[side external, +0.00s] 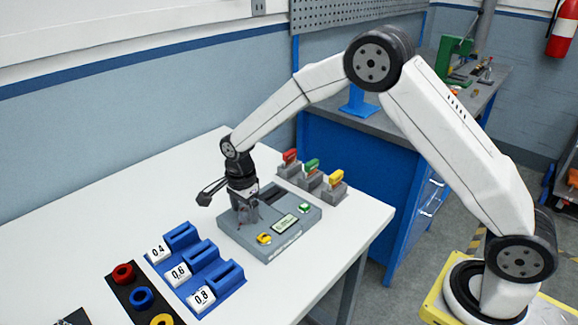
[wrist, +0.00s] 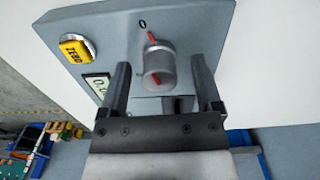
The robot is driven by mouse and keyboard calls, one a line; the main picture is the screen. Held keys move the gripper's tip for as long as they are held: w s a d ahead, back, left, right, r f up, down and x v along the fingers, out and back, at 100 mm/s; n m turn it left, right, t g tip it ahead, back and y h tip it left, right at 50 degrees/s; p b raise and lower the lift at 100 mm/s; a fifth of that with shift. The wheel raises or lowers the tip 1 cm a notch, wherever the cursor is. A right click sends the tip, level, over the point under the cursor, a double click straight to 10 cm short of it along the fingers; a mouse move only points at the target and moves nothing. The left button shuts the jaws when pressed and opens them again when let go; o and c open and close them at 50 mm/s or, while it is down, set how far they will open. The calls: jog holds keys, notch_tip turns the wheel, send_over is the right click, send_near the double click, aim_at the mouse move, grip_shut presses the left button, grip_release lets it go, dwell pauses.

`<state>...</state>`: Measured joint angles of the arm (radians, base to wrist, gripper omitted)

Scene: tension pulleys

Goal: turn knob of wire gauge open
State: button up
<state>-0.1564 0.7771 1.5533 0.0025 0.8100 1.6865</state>
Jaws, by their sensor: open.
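The wire gauge (side external: 296,238) is a grey box on the white table, with a small display, a yellow button and a green button on top. In the wrist view the gauge (wrist: 108,22) fills the upper part. Its knob (wrist: 160,66) is a grey cylinder with a red mark, and a 0 mark stands just above it. My gripper (wrist: 161,84) is open, with one finger on each side of the knob and visible gaps between. In the side view my gripper (side external: 245,212) is over the gauge's left part and hides the knob.
Blue blocks (side external: 205,258) labelled 0.4, 0.6 and 0.8 stand left of the gauge. A dark strip (side external: 133,294) with red, blue and yellow rings lies farther left. Grey holders (side external: 311,181) with red, green and yellow pieces stand behind the gauge. The table's front right is clear.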

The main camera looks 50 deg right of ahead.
jog(key=shift+f, duration=0.2)
grip_shut()
